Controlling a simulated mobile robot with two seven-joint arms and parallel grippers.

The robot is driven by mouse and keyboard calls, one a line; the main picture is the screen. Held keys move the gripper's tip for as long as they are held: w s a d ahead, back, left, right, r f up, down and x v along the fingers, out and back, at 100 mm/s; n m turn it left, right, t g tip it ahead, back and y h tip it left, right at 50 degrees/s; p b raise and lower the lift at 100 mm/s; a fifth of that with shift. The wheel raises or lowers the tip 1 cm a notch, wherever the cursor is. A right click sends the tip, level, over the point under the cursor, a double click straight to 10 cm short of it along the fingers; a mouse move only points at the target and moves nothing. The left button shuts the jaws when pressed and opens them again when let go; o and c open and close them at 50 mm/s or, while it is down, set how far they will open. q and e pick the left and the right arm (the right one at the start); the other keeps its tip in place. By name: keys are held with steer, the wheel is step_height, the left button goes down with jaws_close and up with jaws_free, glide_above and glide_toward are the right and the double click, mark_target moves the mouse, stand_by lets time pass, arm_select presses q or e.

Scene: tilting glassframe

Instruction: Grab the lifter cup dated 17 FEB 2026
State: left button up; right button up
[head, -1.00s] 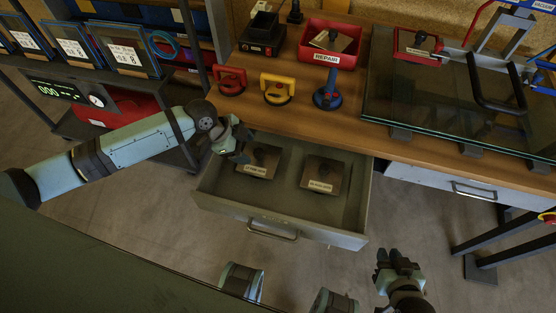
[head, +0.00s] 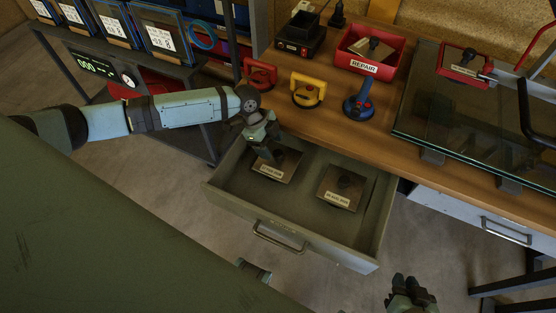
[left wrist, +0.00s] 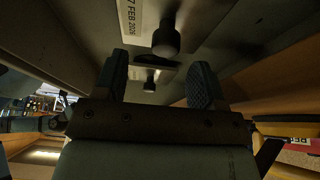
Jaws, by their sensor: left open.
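Two lifter cups with dark knobs on square plates lie in the open drawer: a left cup (head: 285,164) and a right cup (head: 341,186). Their label dates are too small to read in the head view. My left gripper (head: 266,152) is at the left cup's back left edge, partly covering it. In the left wrist view the open left gripper (left wrist: 160,80) has nothing between its fingertips that I can see held. Beyond it are a dark knob (left wrist: 166,38) and a cut-off label (left wrist: 130,20) ending "7 FEB 2026"; its first digit is hidden. My right gripper (head: 411,290) is low in the head view, outside the drawer.
The drawer (head: 320,242) has walls around both cups. On the bench behind stand red (head: 260,74), yellow (head: 307,90) and blue (head: 358,102) handled cups and a red REPAIR bin (head: 370,68). Glass (head: 470,120) lies at right.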

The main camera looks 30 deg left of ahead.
mark_target(278, 153)
arm_select(q)
steer(key=x, duration=0.4)
steer(key=shift+w+d+r, duration=0.15)
steer(key=shift+w, duration=0.2)
steer(key=shift+d+f, duration=0.15)
steer(key=shift+f, duration=0.4)
jaws_close()
